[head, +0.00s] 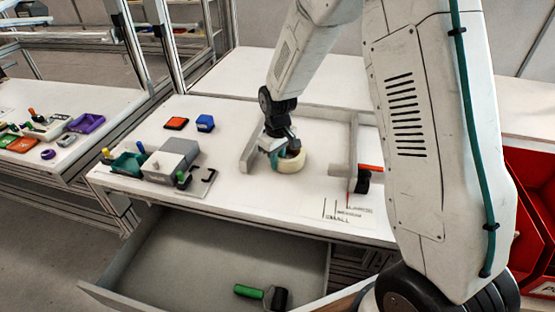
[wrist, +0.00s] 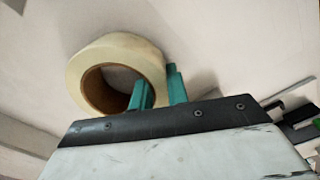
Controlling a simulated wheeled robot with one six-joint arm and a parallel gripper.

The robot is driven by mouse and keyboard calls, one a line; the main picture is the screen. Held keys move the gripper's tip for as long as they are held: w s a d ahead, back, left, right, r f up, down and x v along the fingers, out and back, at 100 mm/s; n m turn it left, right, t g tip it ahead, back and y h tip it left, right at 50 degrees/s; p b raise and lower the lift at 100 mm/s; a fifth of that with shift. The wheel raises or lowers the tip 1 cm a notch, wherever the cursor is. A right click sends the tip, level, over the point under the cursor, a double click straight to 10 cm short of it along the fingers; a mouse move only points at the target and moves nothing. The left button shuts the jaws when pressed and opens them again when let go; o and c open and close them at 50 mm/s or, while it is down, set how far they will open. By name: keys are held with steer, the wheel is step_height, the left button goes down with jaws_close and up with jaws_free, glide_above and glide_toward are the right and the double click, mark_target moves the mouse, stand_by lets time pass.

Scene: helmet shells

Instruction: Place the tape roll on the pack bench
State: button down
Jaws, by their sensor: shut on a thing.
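The tape roll (head: 290,162) is cream coloured with a brown core. It is at the middle of the white bench (head: 230,125) in the head view, flat on or just above the top; I cannot tell which. In the wrist view the tape roll (wrist: 88,52) shows its round face and open core. My gripper (head: 277,155) comes down at its left side, with teal fingers. In the wrist view my gripper (wrist: 160,88) has one finger inside the core and one outside, shut on the roll's wall.
A dark tool with an orange part (head: 364,180) lies right. An open drawer (head: 215,255) below holds a green-handled tool (head: 248,291).

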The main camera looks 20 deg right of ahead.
steer(key=c, duration=1.4)
jaws_free()
steer(key=shift+f, duration=0.15)
steer(key=shift+o, duration=0.2)
step_height(320, 180, up, 13)
steer(key=s+d+r+m, duration=0.2)
steer(key=s+d+r, duration=0.1)
steer(key=s+r, duration=0.9)
steer(key=s+d+r+m+t, duration=0.1)
steer(key=s+m, duration=0.2)
steer(key=s, duration=1.7)
steer(key=shift+s, duration=0.2)
steer(key=shift+d, duration=0.1)
